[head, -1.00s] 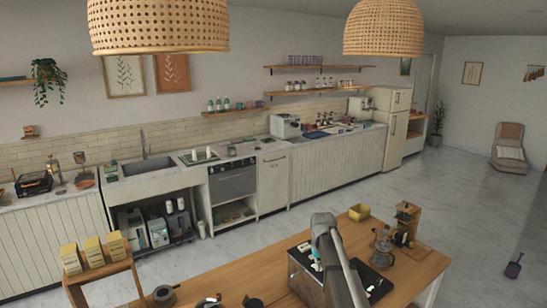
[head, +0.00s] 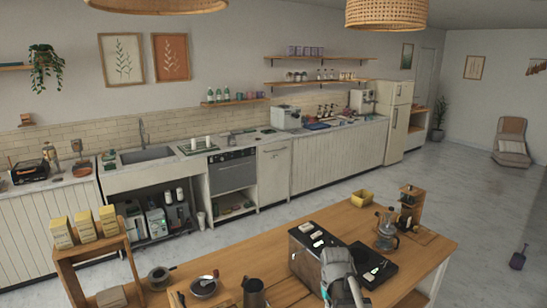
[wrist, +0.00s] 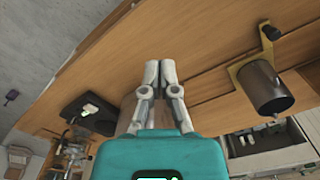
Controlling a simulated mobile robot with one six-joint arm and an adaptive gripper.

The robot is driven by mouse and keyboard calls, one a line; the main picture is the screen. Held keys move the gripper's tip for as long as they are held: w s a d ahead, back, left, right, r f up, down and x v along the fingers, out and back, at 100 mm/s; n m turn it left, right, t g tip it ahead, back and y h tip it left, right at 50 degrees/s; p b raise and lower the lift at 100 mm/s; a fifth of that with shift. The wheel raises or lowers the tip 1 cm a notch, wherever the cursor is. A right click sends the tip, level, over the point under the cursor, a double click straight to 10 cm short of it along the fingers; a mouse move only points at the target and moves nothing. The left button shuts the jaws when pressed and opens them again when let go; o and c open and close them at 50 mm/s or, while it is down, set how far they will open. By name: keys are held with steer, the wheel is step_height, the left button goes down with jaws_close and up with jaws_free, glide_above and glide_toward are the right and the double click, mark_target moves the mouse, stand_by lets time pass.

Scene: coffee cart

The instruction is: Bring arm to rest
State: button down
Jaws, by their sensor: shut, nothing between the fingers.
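My gripper (wrist: 160,68) shows in the wrist view with its two pale grey fingers together and nothing between them. It points over bare wooden table (wrist: 205,55), touching nothing that I can see. In the head view my grey arm is at the front of the table (head: 225,263), in front of a dark box-shaped machine (head: 303,262). The gripper's fingers cannot be made out in that view.
A dark metal pitcher (wrist: 263,88) is right of the gripper. A black scale (head: 375,266), a glass carafe (head: 386,236) and a yellow bowl (head: 361,198) are on the table's right side. Yellow boxes (head: 84,226) stand on a wooden rack at left.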

steer(key=s+f+b, duration=0.4)
steer(key=s+f, duration=0.1)
steer(key=s, duration=0.4)
steer(key=shift+f, duration=0.2)
